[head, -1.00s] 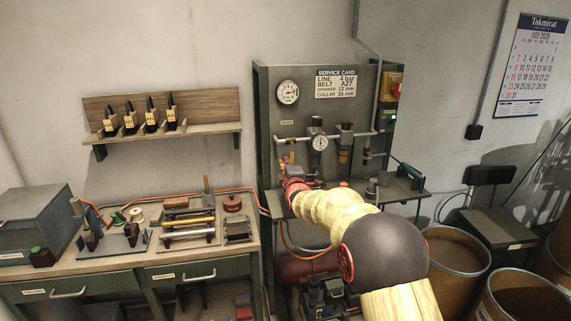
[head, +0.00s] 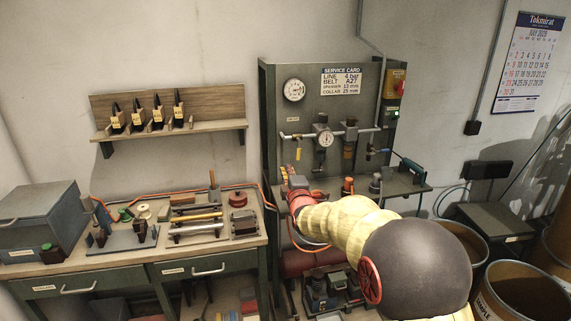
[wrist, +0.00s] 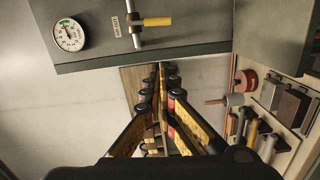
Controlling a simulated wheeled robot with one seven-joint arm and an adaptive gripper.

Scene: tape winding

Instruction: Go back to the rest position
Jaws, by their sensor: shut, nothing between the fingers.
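My gripper (wrist: 161,68) shows in the wrist view with its two yellow-and-black fingers drawn together at the tips and nothing between them. It points toward the wall, with a wooden shelf (wrist: 133,82) behind it. In the head view my yellow-sleeved arm reaches from the lower right toward the front of the green service panel (head: 317,105).
A workbench (head: 200,262) with several tools stands at left, with a grey-blue box (head: 35,220) on it. The wall shelf (head: 215,128) holds several labelled items. Drums (head: 520,290) stand at lower right. A gauge (wrist: 69,34) shows on the panel near the gripper.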

